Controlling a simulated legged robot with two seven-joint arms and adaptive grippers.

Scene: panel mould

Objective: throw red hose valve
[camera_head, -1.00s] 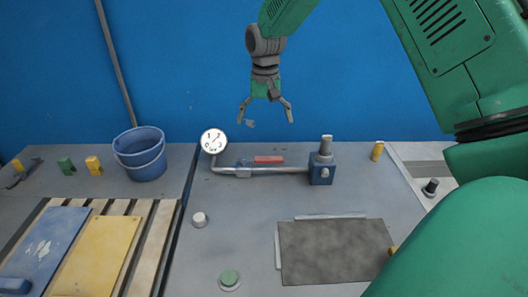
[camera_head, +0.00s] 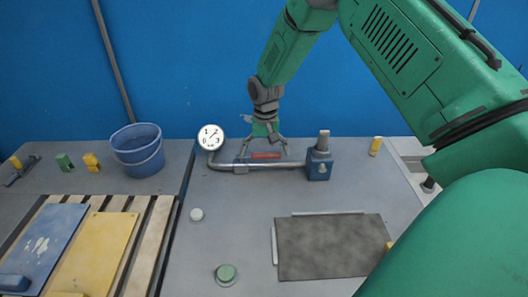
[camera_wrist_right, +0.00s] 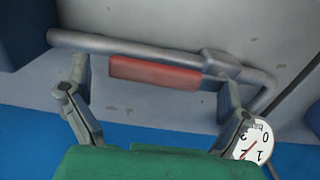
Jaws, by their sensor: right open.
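The red valve handle (camera_head: 266,156) lies along the grey hose pipe (camera_head: 275,165) at the back of the table, between the gauge and the blue block. It also shows in the right wrist view (camera_wrist_right: 155,74), lengthwise between my fingers. My right gripper (camera_head: 264,152) is open, its fingertips spread to either side of the red handle. In the right wrist view the right gripper (camera_wrist_right: 155,85) has one fingertip near each end of the handle; I cannot tell whether they touch it. My left gripper is not in view.
A round gauge (camera_head: 211,138) stands at the pipe's left end and a blue block (camera_head: 319,166) at its right. A blue bucket (camera_head: 138,150) stands further left. A dark plate (camera_head: 330,247) lies in front. The table's middle is mostly clear.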

